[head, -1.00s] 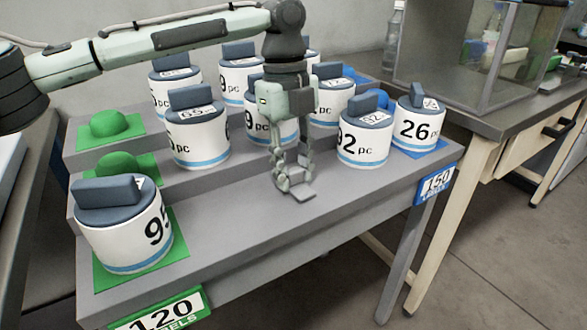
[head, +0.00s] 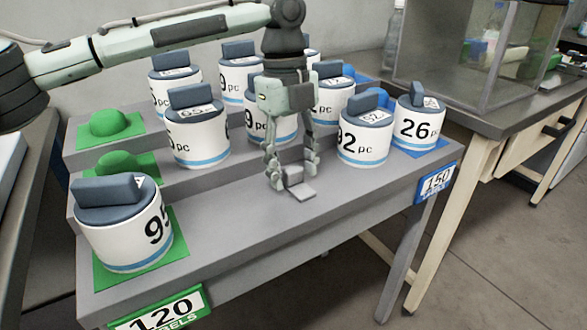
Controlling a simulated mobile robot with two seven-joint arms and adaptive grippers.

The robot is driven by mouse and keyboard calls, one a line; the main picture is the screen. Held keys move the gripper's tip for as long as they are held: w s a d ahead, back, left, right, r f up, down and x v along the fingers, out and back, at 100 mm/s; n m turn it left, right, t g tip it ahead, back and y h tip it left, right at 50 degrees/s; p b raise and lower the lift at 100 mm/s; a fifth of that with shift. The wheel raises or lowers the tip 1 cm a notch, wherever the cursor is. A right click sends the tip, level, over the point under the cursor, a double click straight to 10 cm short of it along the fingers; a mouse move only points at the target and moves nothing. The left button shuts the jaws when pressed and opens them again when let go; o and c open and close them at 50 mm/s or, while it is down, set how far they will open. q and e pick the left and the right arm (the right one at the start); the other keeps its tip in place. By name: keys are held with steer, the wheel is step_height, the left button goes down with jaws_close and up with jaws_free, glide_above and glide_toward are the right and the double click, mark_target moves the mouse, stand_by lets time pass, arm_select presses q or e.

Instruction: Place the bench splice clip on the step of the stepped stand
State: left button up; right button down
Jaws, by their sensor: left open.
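The bench splice clip (head: 299,191) is a small light-grey piece with a flat plate and a raised block. It appears to rest on the bare front step of the grey stepped stand (head: 235,238), near the middle of that step. My left gripper (head: 291,178) points down right over the clip, its fingers spread apart on either side of the raised block. It is open, and the near finger is close to the clip's left side; I cannot tell if they touch. My right gripper is not in view.
White labelled reels with blue-grey handles stand on the steps, including one at front left (head: 125,237) and one right of my gripper (head: 364,138). Green domes (head: 109,123) sit at the left. The front step is clear between the front-left reel and the clip.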

arm_select(q)
step_height(320, 180, up, 12)
steer(key=w+p, duration=0.1)
steer(key=shift+a+f, duration=0.15)
steer(key=shift+a, duration=0.3)
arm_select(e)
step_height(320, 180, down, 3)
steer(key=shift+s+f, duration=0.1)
